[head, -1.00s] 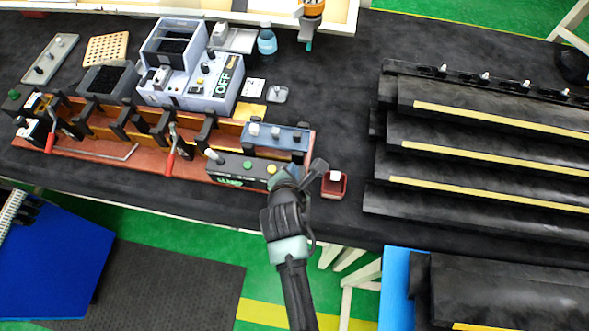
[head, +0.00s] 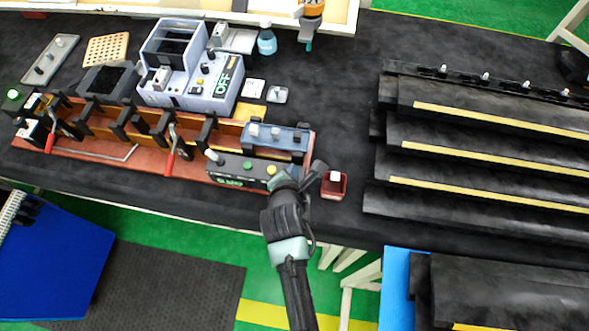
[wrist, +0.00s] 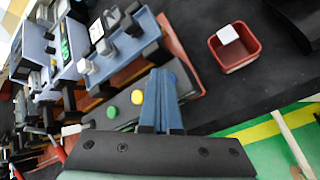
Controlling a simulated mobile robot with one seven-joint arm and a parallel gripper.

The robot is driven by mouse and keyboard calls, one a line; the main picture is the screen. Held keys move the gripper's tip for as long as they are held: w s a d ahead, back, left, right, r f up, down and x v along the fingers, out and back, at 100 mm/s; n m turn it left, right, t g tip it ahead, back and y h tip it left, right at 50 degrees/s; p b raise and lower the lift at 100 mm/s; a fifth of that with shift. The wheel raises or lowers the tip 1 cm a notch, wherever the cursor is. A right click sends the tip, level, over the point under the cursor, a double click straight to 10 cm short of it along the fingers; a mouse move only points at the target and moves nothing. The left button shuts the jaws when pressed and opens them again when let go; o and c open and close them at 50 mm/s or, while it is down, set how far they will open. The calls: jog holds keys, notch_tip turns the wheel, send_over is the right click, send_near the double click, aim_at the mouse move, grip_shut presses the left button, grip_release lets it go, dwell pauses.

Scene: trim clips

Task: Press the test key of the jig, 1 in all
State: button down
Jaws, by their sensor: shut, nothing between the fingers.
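The jig (head: 90,150) is a long red-brown fixture with black clamps and red-handled levers. Its dark control box (head: 235,168) at the right end carries a green button (head: 247,166), a yellow button (head: 271,169) and a small green display (head: 231,183). Both buttons show in the wrist view, green (wrist: 111,112) and yellow (wrist: 137,97). My gripper (head: 284,180) is shut and empty at the box's right end, just right of the yellow button. Its fingers (wrist: 163,85) hide that part of the box, so contact cannot be told. A green lamp (head: 14,94) at the jig's far left is lit.
A small red tray (head: 333,190) with a white piece stands right of my gripper. A blue-grey block with knobs (head: 275,136) sits behind the control box. A grey machine (head: 190,80) stands farther back. Long black trim parts (head: 480,150) lie on the right.

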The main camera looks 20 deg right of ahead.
jog(key=shift+r+p, duration=0.75)
notch_tip(320, 180, up, 5)
jog(key=p, duration=0.5)
dwell(0.7)
